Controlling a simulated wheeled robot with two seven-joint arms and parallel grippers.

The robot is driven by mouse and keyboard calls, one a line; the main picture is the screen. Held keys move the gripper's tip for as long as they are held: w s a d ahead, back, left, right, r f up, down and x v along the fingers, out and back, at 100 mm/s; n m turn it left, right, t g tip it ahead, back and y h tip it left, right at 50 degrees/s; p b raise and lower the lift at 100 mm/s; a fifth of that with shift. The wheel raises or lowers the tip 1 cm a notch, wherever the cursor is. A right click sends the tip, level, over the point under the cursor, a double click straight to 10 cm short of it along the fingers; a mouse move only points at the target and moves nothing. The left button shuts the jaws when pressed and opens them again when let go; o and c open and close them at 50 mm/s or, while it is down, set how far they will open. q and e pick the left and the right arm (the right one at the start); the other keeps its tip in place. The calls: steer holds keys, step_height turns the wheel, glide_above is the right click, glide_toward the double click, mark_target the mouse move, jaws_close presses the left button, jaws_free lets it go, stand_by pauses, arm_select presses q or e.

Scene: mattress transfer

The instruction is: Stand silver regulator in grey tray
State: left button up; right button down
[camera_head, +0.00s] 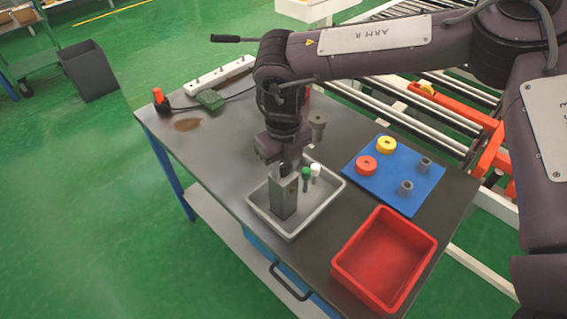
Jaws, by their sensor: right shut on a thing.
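The silver regulator (283,197), a grey upright box, is in the grey tray (332,193) on the dark table. It stands upright in the tray's left part; whether its base touches the tray floor I cannot tell. My right gripper (287,170) points down from above and is shut on the regulator's top. A small green piece (305,174) and a white-topped piece (315,170) stand in the tray just right of the regulator. My left gripper is not in view.
A blue mat (385,189) with red, yellow and grey round parts lies right of the tray. A red bin (345,262) stands at the table's front right. A power strip (220,76) lies at the back. The table's left part is mostly clear.

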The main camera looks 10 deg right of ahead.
steer(key=c, duration=1.1)
jaws_free()
steer(key=shift+r, duration=0.45)
step_height(320, 180, up, 11)
steer(key=b, duration=0.1)
steer(key=shift+r+b, duration=0.15)
steer(key=shift+b, duration=0.25)
